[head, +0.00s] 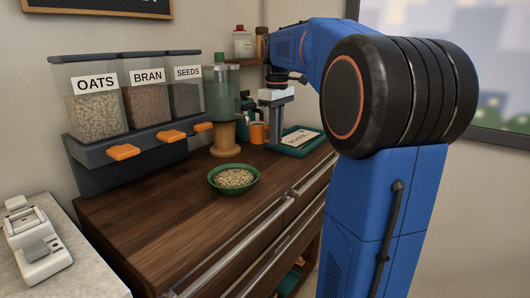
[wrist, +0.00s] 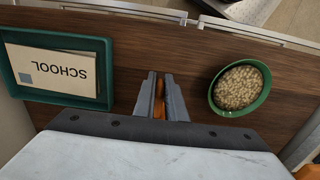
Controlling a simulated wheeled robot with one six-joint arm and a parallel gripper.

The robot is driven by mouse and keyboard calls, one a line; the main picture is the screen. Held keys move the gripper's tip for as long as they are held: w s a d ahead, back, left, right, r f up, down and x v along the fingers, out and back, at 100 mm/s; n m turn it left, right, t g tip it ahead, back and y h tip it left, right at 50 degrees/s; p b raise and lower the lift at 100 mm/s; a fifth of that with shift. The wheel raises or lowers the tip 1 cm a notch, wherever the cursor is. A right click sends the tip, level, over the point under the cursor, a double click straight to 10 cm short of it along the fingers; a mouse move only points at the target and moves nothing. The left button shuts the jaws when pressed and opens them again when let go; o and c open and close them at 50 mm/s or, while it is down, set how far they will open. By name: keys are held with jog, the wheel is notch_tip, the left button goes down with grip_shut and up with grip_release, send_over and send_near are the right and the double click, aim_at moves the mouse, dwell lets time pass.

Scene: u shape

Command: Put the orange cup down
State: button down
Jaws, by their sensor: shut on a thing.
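In the wrist view only a thin orange strip of the cup (wrist: 158,88) shows between the two grey fingers. The rest of the cup is hidden there. The cup looks upright and low, close to the counter top; whether its base touches the wood cannot be told.
A green tray (wrist: 106,75) with a SCHOOL card (wrist: 55,70) lies left of my gripper in the wrist view. A green bowl of oats (wrist: 229,110) stands to the right. Dispensers (head: 130,95) and a green-topped wooden-based container (head: 224,138) stand along the back.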

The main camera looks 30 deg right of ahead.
aim_at(265, 125)
jog(key=w, duration=0.1)
jog(key=w+a, duration=0.1)
jog(key=w, duration=0.1)
jog(key=shift+w+a, duration=0.15)
jog(key=shift+w, duration=0.05)
jog(key=shift+w+f, duration=0.2)
jog(key=shift+f, duration=1.6)
jog(key=shift+w+a+f, duration=0.1)
jog(key=shift+f, duration=1.6)
jog(key=shift+f, duration=0.15)
jog(key=c, duration=1.8)
grip_release()
notch_tip(265, 125, up, 12)
jog(key=shift+r, duration=0.15)
